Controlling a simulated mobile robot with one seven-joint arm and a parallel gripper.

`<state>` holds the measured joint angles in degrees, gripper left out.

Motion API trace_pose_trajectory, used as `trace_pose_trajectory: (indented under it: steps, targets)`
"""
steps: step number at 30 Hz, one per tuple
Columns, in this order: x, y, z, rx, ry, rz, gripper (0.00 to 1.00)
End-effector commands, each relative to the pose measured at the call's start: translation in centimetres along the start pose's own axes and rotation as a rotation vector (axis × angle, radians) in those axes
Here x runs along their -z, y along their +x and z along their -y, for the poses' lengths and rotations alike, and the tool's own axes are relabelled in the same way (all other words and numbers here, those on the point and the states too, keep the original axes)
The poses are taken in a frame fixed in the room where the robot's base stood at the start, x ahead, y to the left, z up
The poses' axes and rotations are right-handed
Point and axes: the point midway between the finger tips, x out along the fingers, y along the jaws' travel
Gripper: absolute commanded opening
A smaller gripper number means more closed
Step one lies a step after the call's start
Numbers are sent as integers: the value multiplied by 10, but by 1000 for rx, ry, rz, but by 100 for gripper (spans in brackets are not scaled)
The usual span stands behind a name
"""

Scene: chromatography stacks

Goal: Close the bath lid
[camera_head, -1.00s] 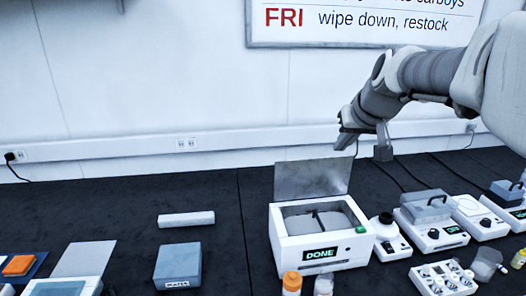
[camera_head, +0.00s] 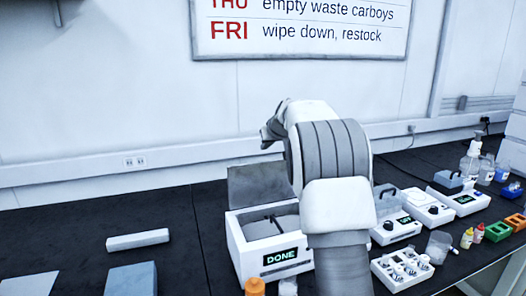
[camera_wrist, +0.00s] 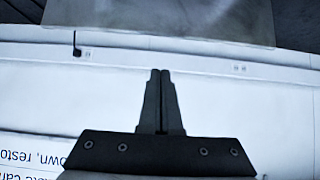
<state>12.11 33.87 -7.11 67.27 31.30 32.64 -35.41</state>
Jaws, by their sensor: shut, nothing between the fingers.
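The white bath (camera_head: 240,247) stands on the black bench, with a screen reading DONE on its front. Its grey lid (camera_head: 258,183) stands up at the rear edge, open, leaving the basin uncovered. My arm hides the right side of the bath. My gripper (camera_head: 268,136) is above and behind the lid, near the back wall, and looks small and partly hidden by my arm. In the wrist view my gripper (camera_wrist: 160,72) shows its two fingers pressed together and empty. The translucent lid (camera_wrist: 160,18) spans the top of that view, apart from the fingertips.
A grey bar (camera_head: 138,240) and a blue-grey block (camera_head: 131,279) lie left of the bath. An orange-capped bottle (camera_head: 255,287) stands in front. Instruments (camera_head: 395,229) and a vial rack (camera_head: 402,270) stand to the right. The wall and its trunking are close behind.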

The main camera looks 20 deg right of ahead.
Motion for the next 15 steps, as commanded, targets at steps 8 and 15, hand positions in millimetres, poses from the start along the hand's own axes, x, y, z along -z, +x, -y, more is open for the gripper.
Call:
trace_pose_trajectory:
  steps: [8, 15]
  targets:
    - [-1, 45, 0, 0, -1, 3, 0]
    - [-1, 80, 1, 0, -1, 3, 0]
